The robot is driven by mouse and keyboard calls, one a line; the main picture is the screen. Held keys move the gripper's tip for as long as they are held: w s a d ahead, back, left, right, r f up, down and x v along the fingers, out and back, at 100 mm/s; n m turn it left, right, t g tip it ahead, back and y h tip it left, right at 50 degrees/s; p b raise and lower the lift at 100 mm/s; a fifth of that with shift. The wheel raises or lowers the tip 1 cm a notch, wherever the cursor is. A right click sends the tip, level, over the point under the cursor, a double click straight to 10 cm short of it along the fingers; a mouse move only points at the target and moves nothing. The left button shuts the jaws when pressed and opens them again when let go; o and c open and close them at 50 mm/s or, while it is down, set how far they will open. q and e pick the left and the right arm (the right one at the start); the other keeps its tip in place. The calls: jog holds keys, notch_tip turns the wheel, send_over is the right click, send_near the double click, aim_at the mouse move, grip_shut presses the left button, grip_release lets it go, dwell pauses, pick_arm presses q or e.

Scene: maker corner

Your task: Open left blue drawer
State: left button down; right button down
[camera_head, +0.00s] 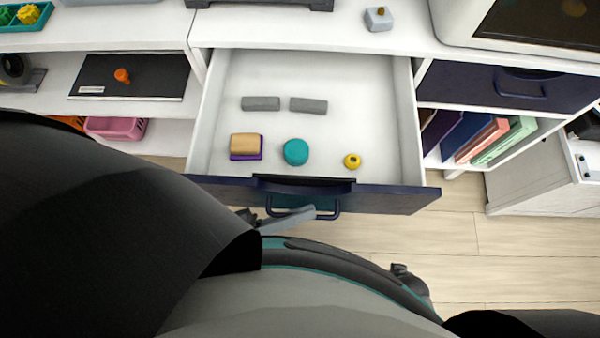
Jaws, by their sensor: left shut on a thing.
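The left blue drawer (390,199) is pulled well out of the white cabinet, and its white inside shows from above. Its dark blue handle (328,212) is on the front, facing me. My left gripper (292,216) is at the left part of this handle and is shut on it; my own arm hides much of the gripper. In the drawer lie two grey bars (261,103), a wooden block on a purple piece (244,145), a teal round piece (295,152) and a small yellow ring (352,161). My right gripper does not show.
A second blue drawer (480,85) at the right is closed. Books (480,140) stand on the shelf below it. A pink bin (116,128) is at the lower left. A white cabinet (535,183) stands at far right. Wooden floor (450,235) is clear to the drawer's right.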

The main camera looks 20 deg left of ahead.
pick_arm(q)
jog(key=shift+s, duration=0.15)
jog(key=c, duration=1.2)
grip_release()
